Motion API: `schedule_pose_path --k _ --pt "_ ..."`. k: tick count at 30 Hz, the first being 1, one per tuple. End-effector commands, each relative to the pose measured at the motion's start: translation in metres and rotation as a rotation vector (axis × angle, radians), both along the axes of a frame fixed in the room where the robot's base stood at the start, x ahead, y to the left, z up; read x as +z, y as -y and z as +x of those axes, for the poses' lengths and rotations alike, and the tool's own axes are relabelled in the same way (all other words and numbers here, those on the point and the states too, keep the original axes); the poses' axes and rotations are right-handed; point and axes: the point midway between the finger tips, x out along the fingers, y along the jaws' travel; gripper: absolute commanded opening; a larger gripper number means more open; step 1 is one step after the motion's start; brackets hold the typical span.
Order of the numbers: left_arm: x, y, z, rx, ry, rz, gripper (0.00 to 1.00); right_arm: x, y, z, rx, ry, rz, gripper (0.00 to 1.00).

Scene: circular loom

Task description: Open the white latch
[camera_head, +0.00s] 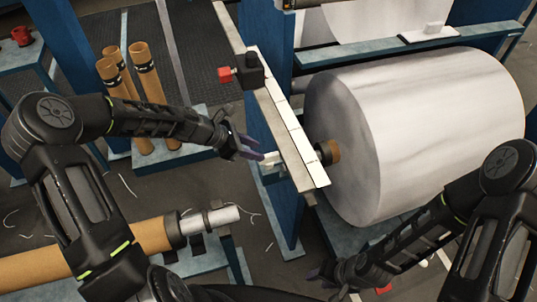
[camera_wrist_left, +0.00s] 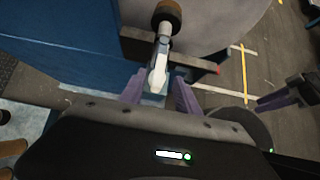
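The white latch (camera_head: 270,158) is a small pale lever on the near side of the blue post, beside the roll's shaft end. In the left wrist view the white latch (camera_wrist_left: 158,70) points toward my left gripper (camera_wrist_left: 158,92), its near end between the two purple fingers. The fingers stand apart, one on each side; I cannot tell if either touches it. In the head view my left gripper (camera_head: 254,149) is just left of the latch. My right gripper (camera_head: 330,275) is low in the head view, away from the latch; its finger opening is unclear.
A large white fabric roll (camera_head: 420,130) with a brown core end (camera_head: 328,152) fills the right. A long metal bar (camera_head: 270,110) on the blue post (camera_head: 262,35) passes above the latch. Brown tubes (camera_head: 148,75) stand at left; another roll (camera_head: 130,245) lies in front.

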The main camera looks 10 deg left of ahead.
Motion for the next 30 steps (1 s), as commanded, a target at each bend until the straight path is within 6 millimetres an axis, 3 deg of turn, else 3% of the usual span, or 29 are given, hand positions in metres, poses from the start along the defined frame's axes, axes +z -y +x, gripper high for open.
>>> schedule_pose_path --k 12,23,30 --pt "-0.042 0.036 0.022 0.001 -0.002 -0.001 0.38 0.003 0.0 0.0 0.0 0.0 0.0 0.38" --pt "-0.047 0.04 0.025 0.001 -0.001 0.0 0.38 0.003 0.0 0.0 0.0 0.0 0.0 0.38" --pt "-0.047 0.039 0.025 0.001 -0.001 0.0 0.19 0.003 0.0 0.0 0.0 0.0 0.0 0.38"
